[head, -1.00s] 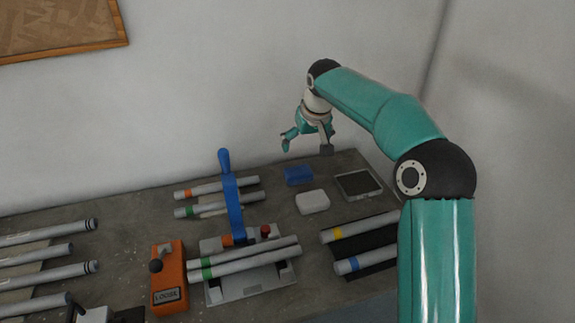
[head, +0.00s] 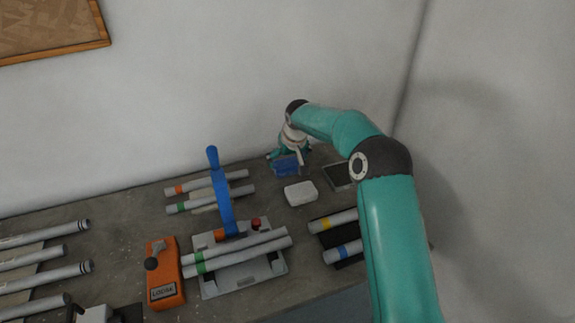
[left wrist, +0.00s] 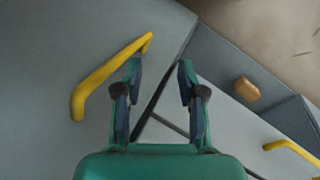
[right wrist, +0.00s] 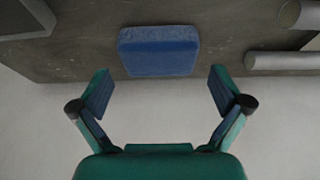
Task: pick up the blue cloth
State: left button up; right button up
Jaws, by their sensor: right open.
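The blue cloth (head: 286,168) is a small folded block lying on the bench near its back edge in the head view. In the right wrist view the cloth (right wrist: 158,51) lies just beyond and between the fingertips. My right gripper (right wrist: 159,88) is open and empty, with a finger to each side of the cloth's near edge. In the head view my right gripper (head: 286,156) is right at the cloth and partly overlaps it. My left gripper (left wrist: 158,75) is open and empty, in front of a grey panel with a yellow handle (left wrist: 105,75).
A white block (head: 301,193) lies just in front of the cloth, and a dark-topped tray (head: 338,176) is to its right. A jig with a blue lever (head: 220,190) and several tubes stand to the left. The wall is close behind the bench.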

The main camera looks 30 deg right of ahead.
jog(key=shift+p+x, duration=0.5)
jog(key=shift+x, duration=1.3)
pick_arm(q)
jog(key=shift+r, duration=0.85)
pick_arm(e)
jog(key=shift+d, duration=0.1)
jog(key=c, duration=0.8)
jog(key=shift+r, duration=0.1)
jog(key=shift+r, duration=0.45)
notch_tip(320, 180, up, 11)
jog(key=b, duration=0.1)
notch_tip(320, 180, up, 8)
jog(key=p, duration=0.3)
send_over(287, 163)
pick_arm(q)
jog(key=shift+r, duration=0.95)
